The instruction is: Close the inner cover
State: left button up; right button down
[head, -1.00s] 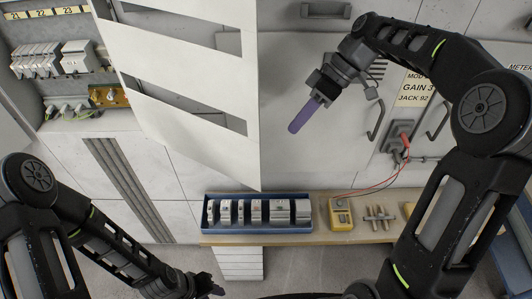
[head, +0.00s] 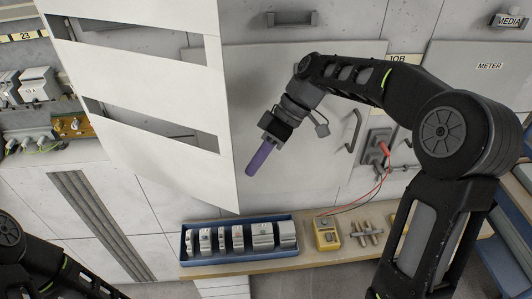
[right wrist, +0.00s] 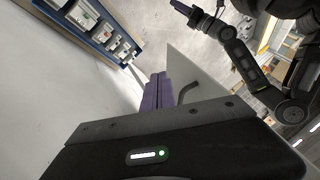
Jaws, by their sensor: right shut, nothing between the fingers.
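The inner cover (head: 140,110), a white panel with long slots, stands swung open in front of the cabinet at the left in the head view. Its free edge faces right. My right gripper (head: 257,160) has its purple fingers shut and empty, just right of that edge near its lower corner; touching cannot be told. In the right wrist view the right fingers (right wrist: 157,91) show beside a white panel, apparently the cover (right wrist: 205,78). My left gripper (right wrist: 183,8) shows small at the top of the right wrist view, its jaw state unclear; it is outside the head view.
A blue tray of breakers (head: 237,254) stands on a narrow shelf below the cover. A yellow meter (head: 327,234) with red leads lies right of it. Cabinet breakers (head: 38,87) are behind the cover at left. A grey door handle (head: 354,130) projects right of the right gripper.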

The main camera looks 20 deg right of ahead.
aim_at(231, 200)
jog(key=s+a, duration=0.1)
jog(key=s+a+f+p, duration=0.1)
jog(key=s+a, duration=0.1)
jog(key=a, duration=0.1)
jog(key=shift+f+p, duration=0.3)
jog(key=shift+p, duration=0.05)
jog(key=shift+s+a, duration=0.1)
jog(key=shift+a, duration=0.05)
